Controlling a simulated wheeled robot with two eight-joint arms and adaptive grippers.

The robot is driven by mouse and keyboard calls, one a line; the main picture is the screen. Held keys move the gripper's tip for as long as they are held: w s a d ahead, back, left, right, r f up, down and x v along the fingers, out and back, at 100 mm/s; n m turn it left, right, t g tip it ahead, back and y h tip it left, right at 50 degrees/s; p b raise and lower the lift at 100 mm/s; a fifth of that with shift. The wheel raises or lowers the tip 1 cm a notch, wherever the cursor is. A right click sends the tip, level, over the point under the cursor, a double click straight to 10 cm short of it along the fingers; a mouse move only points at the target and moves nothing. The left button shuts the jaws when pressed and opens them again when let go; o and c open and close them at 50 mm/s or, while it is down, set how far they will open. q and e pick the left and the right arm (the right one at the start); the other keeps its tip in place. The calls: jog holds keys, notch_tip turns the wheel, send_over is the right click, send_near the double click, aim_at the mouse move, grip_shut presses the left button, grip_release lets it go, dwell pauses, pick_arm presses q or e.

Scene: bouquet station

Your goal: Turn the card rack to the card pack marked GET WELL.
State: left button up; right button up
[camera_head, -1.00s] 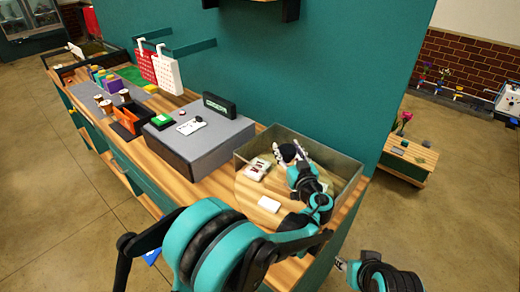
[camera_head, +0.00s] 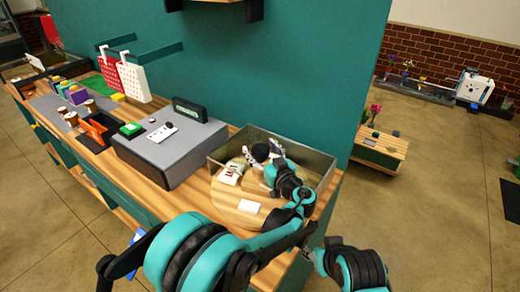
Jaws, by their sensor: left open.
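The lettering is too small to read, so I cannot tell which pack is GET WELL. My left gripper (camera_head: 262,152) is open over the back of the rack, its pale fingers on either side of a dark round knob. I cannot tell whether they touch it. My left arm hides the rack's right side. My right gripper is out of view.
Cups, an orange-black tray (camera_head: 95,130) and hanging red and white grids are farther left.

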pick_arm(q)
notch_tip(320, 180, up, 10)
jog(key=shift+f, duration=0.1)
dwell(0.4)
